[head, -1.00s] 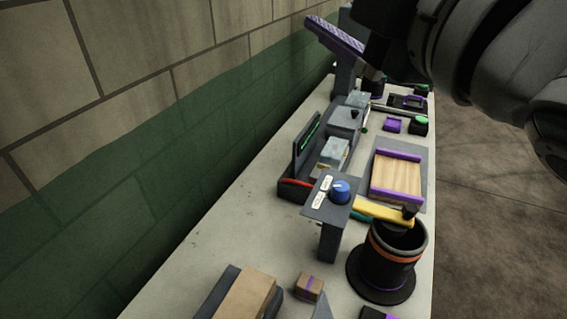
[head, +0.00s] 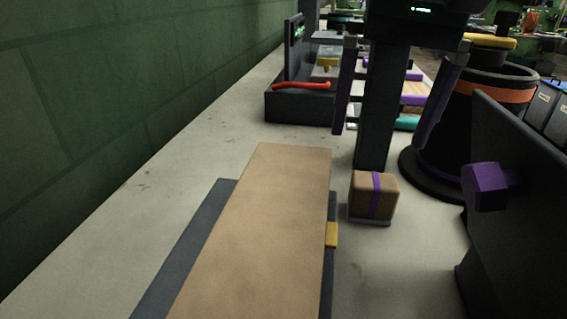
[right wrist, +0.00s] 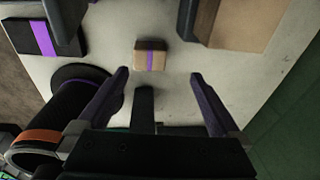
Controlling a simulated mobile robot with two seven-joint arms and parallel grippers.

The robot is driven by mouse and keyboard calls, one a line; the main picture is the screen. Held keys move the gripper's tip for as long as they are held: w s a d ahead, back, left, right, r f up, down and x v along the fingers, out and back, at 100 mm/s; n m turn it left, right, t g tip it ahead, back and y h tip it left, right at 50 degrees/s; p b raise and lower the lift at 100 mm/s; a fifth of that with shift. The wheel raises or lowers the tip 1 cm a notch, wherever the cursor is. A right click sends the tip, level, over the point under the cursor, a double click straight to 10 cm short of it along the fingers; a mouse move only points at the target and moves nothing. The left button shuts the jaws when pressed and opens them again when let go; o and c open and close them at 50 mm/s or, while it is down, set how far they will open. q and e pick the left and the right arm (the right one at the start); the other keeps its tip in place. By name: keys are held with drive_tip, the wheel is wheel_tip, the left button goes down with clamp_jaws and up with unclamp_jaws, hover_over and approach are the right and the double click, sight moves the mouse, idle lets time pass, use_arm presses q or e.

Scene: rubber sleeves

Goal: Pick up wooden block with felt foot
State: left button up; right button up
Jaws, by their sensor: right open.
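The wooden block (head: 373,196) is a small brown cube with a purple band and a thin pale grey layer under it. It stands on the table in front of a dark post. It also shows in the right wrist view (right wrist: 151,56), just beyond the fingertips. My right gripper (head: 382,138) is open and empty, its two purple-grey fingers pointing down above and behind the block, apart from it. In the right wrist view, my right gripper (right wrist: 159,73) has the block ahead of its gap. My left gripper is not in view.
The dark post (head: 378,105) shows between my right fingers. A tan board (head: 260,220) on a grey base lies left of the block. A black cup (head: 470,100) with an orange band and a dark panel (head: 520,180) with a purple knob stand right. The table's left side is clear.

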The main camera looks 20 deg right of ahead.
sight(376, 180)
drive_tip(key=shift+d+f+h, duration=0.5)
drive_tip(key=shift+d+f, duration=0.4)
drive_tip(key=shift+d, duration=0.1)
wheel_tip(376, 180, down, 2)
drive_tip(key=shift+w+f, duration=0.1)
drive_tip(key=shift+f, duration=0.15)
drive_tip(key=f, duration=0.4)
drive_tip(key=f+b, duration=0.1)
drive_tip(key=f, duration=0.1)
drive_tip(key=shift+w+a, duration=0.1)
drive_tip(key=shift+w, duration=0.25)
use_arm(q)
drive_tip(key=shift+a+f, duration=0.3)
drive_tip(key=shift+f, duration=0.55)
use_arm(e)
drive_tip(key=c, duration=1.3)
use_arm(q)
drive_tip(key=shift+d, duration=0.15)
use_arm(e)
drive_tip(key=shift+r, duration=0.1)
